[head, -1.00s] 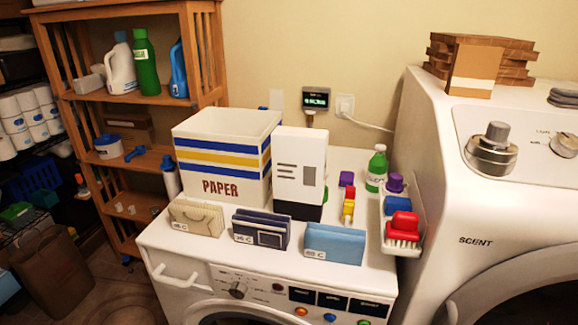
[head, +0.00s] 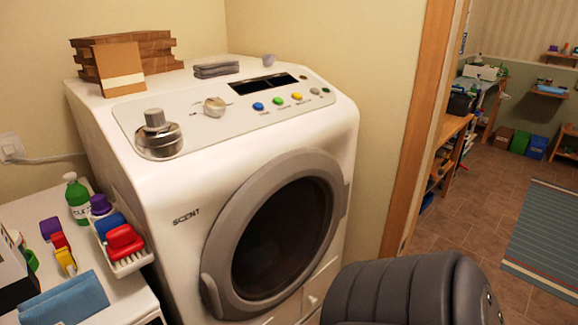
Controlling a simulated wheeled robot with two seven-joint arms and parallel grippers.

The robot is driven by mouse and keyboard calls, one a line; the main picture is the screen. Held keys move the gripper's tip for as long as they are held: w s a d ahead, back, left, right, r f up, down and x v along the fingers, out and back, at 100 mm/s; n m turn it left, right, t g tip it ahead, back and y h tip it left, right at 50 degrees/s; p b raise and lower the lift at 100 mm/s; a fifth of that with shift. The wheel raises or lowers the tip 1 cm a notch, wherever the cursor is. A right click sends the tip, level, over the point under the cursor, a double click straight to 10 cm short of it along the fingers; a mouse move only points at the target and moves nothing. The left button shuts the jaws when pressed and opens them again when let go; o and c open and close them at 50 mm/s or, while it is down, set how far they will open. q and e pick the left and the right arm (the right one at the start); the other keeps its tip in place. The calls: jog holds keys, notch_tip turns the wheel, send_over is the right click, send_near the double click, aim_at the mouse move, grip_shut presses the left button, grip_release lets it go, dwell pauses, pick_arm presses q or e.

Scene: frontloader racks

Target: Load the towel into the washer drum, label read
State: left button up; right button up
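The white washer (head: 160,203) stands in the middle of the head view, with a round grey-rimmed door (head: 216,250) and dark glass. The door looks shut, and the drum inside is too dark to make out. A blue folded towel (head: 65,300) lies on the lower white machine at the bottom left, partly cut off by the frame edge. Its label does not show now. A small grey folded cloth (head: 216,70) lies on top of the washer. Neither of my grippers is in view.
Brown boards and a box (head: 118,68) stand on the washer's back left. A metal knob (head: 157,135) sits on its top left. A green bottle (head: 78,200) and a brush tray (head: 135,262) are beside the washer. A doorway opens at right onto tiled floor (head: 460,215).

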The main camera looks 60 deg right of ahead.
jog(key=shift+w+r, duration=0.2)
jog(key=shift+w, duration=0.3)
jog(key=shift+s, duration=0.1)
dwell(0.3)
